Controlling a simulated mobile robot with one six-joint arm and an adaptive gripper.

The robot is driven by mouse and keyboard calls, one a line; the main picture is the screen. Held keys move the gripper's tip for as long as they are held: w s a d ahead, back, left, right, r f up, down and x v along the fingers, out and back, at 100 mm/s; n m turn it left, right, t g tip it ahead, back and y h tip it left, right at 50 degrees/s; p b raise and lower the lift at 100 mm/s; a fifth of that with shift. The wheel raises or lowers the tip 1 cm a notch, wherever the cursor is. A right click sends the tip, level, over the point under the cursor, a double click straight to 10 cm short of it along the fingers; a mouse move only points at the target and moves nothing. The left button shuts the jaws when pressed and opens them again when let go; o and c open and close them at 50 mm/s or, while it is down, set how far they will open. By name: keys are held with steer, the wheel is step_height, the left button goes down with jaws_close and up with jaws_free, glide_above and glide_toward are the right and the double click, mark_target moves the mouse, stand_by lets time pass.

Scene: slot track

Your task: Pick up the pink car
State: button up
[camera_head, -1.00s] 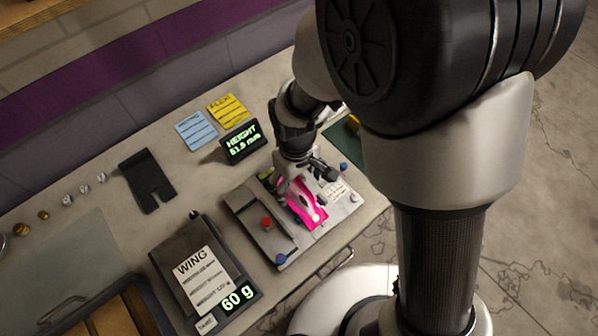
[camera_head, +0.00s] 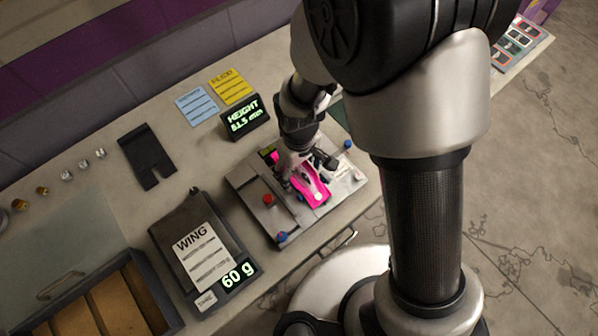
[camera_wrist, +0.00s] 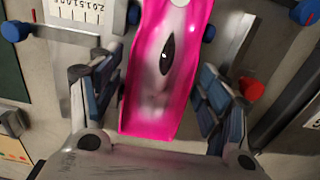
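The pink car (camera_head: 311,184) has a white-grey top and blue wheels. It sits on a grey gauge plate (camera_head: 266,222) on the bench. In the wrist view the pink car (camera_wrist: 165,65) lies between the two fingers, pointing away from the palm. My gripper (camera_head: 304,168) is down over the rear of the car in the head view. In the wrist view my gripper (camera_wrist: 158,100) is open, with a gap between the car and the right finger and a narrower gap at the left finger.
A red knob (camera_head: 267,199) and blue knobs (camera_head: 281,237) stick up from the plate. A height display (camera_head: 245,117) reading 51.5 mm stands behind. A scale (camera_head: 192,242) labelled WING reads 60 g at left. A black slotted block (camera_head: 147,157) lies farther left.

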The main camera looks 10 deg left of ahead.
steer(key=c, duration=1)
steer(key=shift+r, duration=0.1)
